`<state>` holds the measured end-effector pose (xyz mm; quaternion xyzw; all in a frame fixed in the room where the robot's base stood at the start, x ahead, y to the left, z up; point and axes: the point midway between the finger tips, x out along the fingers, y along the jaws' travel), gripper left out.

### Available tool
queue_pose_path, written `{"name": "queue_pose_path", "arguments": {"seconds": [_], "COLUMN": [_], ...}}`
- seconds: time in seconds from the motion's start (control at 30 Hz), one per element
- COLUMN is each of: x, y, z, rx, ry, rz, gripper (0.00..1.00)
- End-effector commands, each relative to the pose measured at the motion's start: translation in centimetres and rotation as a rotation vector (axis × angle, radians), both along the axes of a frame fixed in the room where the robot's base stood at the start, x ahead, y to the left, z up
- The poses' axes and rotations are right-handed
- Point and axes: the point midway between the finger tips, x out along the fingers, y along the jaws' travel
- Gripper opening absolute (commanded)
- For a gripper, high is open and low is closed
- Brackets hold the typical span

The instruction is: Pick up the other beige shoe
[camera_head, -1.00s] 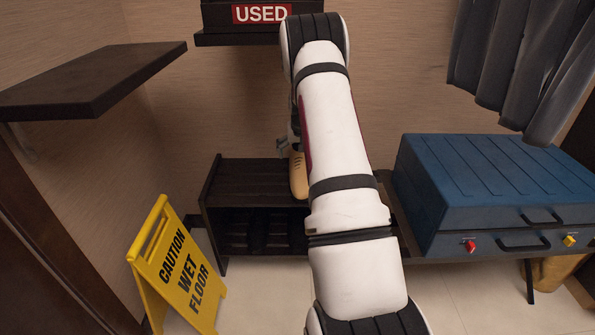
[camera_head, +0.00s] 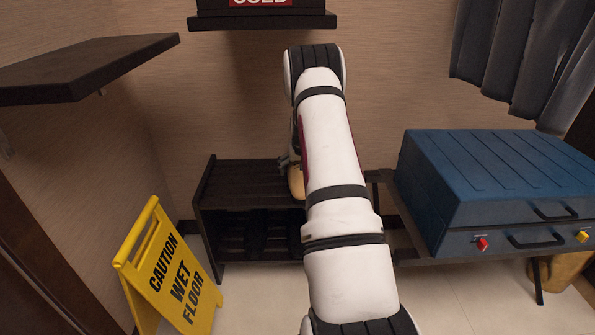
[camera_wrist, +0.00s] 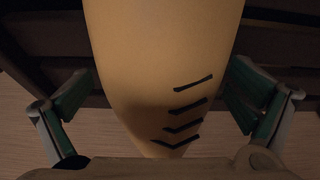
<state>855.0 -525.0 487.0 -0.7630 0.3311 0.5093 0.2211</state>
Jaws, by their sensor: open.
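A beige shoe (camera_head: 296,182) with dark lace marks lies on top of the dark shoe rack (camera_head: 222,190), partly hidden behind my arm in the head view. In the wrist view the shoe (camera_wrist: 165,60) fills the middle, close to the camera. My gripper (camera_wrist: 160,88) is open, with one green-and-grey finger on each side of the shoe. Gaps show between the fingers and the shoe's sides. In the head view only a small part of my gripper (camera_head: 284,161) shows, right by the shoe. I see no second beige shoe.
A yellow wet-floor sign (camera_head: 170,275) stands at the left front of the rack. A blue suitcase (camera_head: 490,185) lies on a dark stand to the right. A wall shelf (camera_head: 85,68) juts out at the upper left, and a dark shelf (camera_head: 262,21) hangs above the rack.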

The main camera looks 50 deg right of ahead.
Motion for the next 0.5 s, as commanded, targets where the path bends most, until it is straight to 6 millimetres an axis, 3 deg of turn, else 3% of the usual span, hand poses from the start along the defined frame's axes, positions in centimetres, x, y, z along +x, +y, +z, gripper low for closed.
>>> {"name": "queue_pose_path", "arguments": {"seconds": [0.07,0.33,0.5], "x": [0.02,0.01,0.05], "y": [0.02,0.05,0.02], "z": [0.08,0.04,0.12], "rx": [0.000,0.001,-0.001], "ry": [0.000,0.001,-0.001], "rz": [0.000,0.000,0.000], "gripper": [1.00,0.39,0.35]}}
